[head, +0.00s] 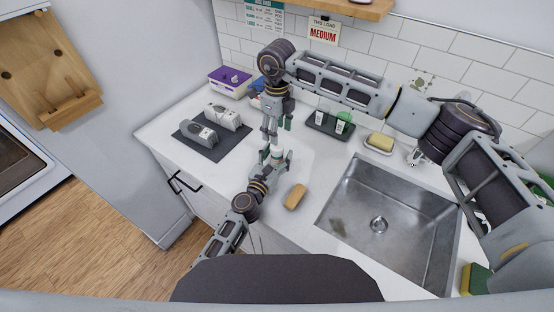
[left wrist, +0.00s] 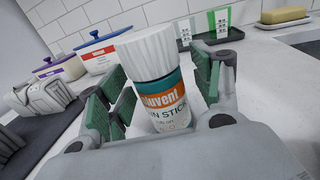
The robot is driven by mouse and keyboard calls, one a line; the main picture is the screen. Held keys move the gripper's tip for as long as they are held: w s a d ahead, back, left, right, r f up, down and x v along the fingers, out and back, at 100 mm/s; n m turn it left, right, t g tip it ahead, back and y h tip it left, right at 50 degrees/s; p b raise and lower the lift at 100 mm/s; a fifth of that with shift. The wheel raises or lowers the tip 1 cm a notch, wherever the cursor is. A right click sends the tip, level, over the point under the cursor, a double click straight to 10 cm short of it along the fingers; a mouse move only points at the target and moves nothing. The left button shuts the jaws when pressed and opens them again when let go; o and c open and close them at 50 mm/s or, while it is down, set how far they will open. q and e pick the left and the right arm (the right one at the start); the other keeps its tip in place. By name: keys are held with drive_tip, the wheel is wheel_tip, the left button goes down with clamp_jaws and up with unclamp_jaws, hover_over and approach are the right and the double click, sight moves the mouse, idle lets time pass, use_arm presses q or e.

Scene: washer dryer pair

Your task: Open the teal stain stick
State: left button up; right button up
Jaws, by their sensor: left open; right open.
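The stain stick (left wrist: 165,95) stands between the fingers of my left gripper (left wrist: 160,95) in the left wrist view. It has a ribbed white cap (left wrist: 147,52), a teal body and an orange and white label. The cap is on. The green finger pads are open on either side of it. In the head view the white cap (head: 277,152) shows between the fingertips of my left gripper (head: 274,161); the body is mostly hidden. My right gripper (head: 270,133) is open and points down just above and beside the cap.
A steel sink (head: 355,205) lies to the right, with a wooden brush (head: 295,196) beside it. A dark mat (head: 205,149) with grey objects is at left. A dark tray (head: 326,127) with small items and a soap dish (head: 379,148) stand behind. A purple-lidded box (head: 229,77) is at back left.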

use_arm(q)
clamp_jaws()
use_arm(e)
drive_tip(key=shift+r, duration=0.1)
idle(0.4)
